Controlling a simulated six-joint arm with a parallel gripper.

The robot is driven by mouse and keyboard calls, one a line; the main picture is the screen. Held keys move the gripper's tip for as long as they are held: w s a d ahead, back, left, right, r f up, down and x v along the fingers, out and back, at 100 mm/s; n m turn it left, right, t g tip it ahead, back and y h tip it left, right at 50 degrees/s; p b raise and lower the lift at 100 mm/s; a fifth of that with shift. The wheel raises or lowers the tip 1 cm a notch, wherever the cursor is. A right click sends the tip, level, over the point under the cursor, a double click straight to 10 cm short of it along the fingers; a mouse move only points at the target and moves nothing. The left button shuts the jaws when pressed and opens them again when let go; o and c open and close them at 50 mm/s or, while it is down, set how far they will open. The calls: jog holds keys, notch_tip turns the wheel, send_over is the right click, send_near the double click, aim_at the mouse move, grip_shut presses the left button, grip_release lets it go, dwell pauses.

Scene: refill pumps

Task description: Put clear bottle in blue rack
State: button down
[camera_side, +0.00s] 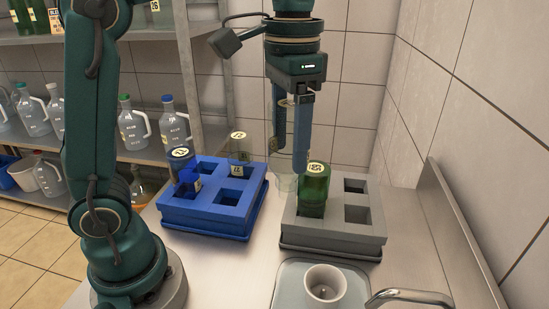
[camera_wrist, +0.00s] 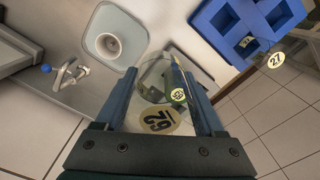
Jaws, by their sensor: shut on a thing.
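My gripper (camera_side: 290,165) points down and is shut on a clear bottle (camera_wrist: 158,92). In the side view the see-through bottle hangs between the fingers, behind and left of the grey rack, its outline faint. Its label, reading about 29, faces the wrist camera. The blue rack (camera_side: 205,220) stands to the left of my gripper, apart from the held bottle. It holds a blue-tinted bottle (camera_side: 188,179) at front left and another clear bottle (camera_side: 240,150) at back right. Its front-right and back-left wells look empty. The rack also shows at upper right in the wrist view (camera_wrist: 233,45).
The grey rack (camera_side: 325,233) holds a green bottle (camera_side: 313,193) close to my gripper; its right wells are empty. A tray (camera_side: 290,285) with a white cup (camera_side: 324,288) and a tap (camera_side: 410,297) are in front. Tiled wall rises behind; shelves with bottles stand left.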

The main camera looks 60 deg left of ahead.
jog(key=shift+w+f, duration=0.1)
jog(key=shift+w, duration=0.05)
jog(key=s+a+f+n, duration=0.2)
jog(key=a+f, duration=0.2)
jog(key=a, duration=0.3)
jog(key=s+a+f+n, duration=0.2)
jog(key=a+f, duration=0.2)
jog(key=a, duration=0.4)
jog(key=shift+s+f+n, duration=0.15)
jog(key=shift+f+n, duration=0.15)
jog(key=shift+f, duration=0.1)
jog(key=shift+f, duration=1.4)
jog(key=shift+f, duration=0.1)
jog(key=shift+f, duration=0.7)
